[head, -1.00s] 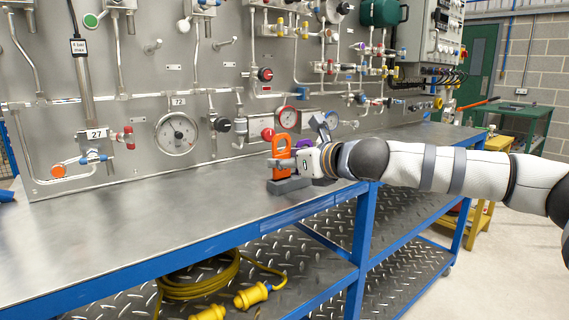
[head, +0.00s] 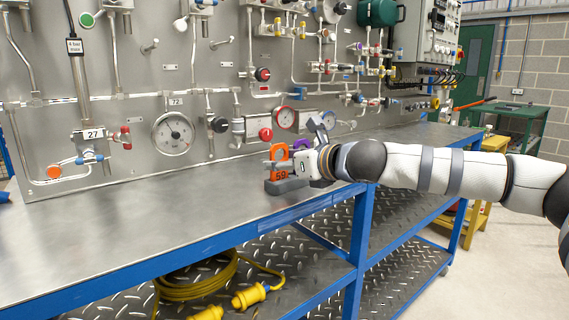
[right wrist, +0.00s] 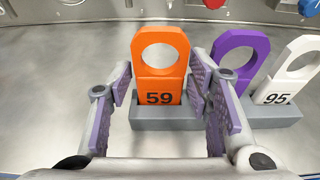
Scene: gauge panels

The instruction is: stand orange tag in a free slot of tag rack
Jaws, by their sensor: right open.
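The orange tag (right wrist: 158,84), marked 59 and with a round hole, stands upright at the left end of the grey tag rack (right wrist: 165,119). Its lower edge is hidden at the rack. The purple tag (right wrist: 223,78) and the white tag (right wrist: 277,88), marked 95, stand to its right in the rack. My right gripper (right wrist: 160,88) is open, one finger on each side of the orange tag with small gaps. In the head view the right gripper (head: 281,158) partly covers the orange tag (head: 282,175) above the rack (head: 287,187). My left gripper is out of view.
The rack is near the front edge of the metal bench (head: 130,220). The gauge panel (head: 150,80) with valves and pipes stands behind it. The bench top to the left is clear. A yellow cable (head: 200,285) lies on the lower shelf.

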